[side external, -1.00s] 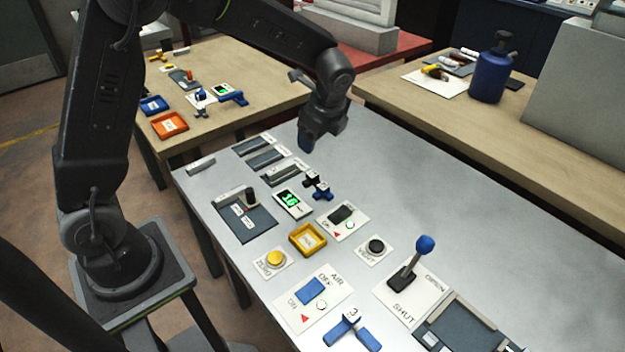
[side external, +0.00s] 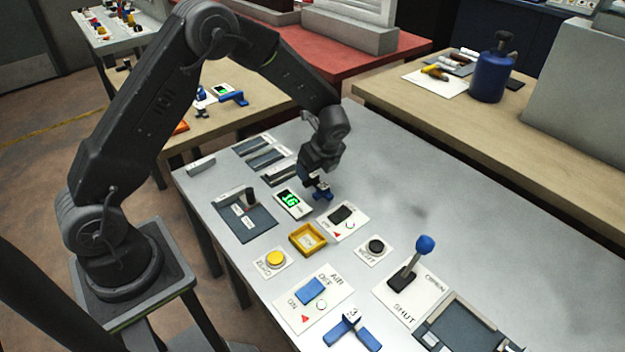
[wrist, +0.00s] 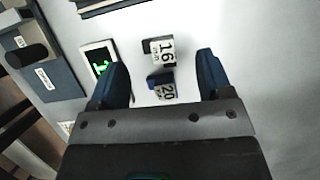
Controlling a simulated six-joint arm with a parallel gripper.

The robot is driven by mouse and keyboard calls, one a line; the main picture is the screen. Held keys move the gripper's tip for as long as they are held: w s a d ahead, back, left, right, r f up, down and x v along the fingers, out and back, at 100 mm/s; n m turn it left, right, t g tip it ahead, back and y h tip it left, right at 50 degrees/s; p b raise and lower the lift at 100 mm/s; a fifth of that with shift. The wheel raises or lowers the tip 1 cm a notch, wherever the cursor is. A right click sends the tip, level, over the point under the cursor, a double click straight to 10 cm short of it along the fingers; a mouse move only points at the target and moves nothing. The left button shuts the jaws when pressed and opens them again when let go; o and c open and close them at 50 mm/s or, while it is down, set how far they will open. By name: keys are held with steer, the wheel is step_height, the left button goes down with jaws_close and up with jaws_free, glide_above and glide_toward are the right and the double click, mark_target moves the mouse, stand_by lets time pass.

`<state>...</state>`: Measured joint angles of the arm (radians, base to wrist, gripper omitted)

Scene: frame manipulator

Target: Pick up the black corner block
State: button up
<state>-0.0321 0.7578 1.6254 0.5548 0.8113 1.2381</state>
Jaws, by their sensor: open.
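The black corner block (wrist: 148,46) carries a white label reading 16 mm in the wrist view. It lies on the grey table beside a blue corner block (wrist: 154,80) labelled 20. My gripper (wrist: 161,76) is open and empty, with one blue finger left and one right of the pair. The blue block shows between the fingertips and the black block a little beyond them. In the side view the gripper hangs over the blocks and largely hides the black one; the blue block (side external: 323,193) shows just below it. I cannot tell the exact height of the fingertips.
A green-lit display (side external: 289,202) lies close left of the blocks, and a switch plate (side external: 342,220) just in front. A yellow tray (side external: 307,239), buttons and a blue-knobbed lever (side external: 424,245) stand nearer. The table's right side is clear.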

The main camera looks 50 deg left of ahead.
mark_target(312, 181)
steer(key=x, duration=0.4)
steer(key=shift+s+a+f, duration=0.2)
steer(key=shift+f, duration=0.1)
steer(key=c, duration=1)
steer(key=shift+r, duration=0.1)
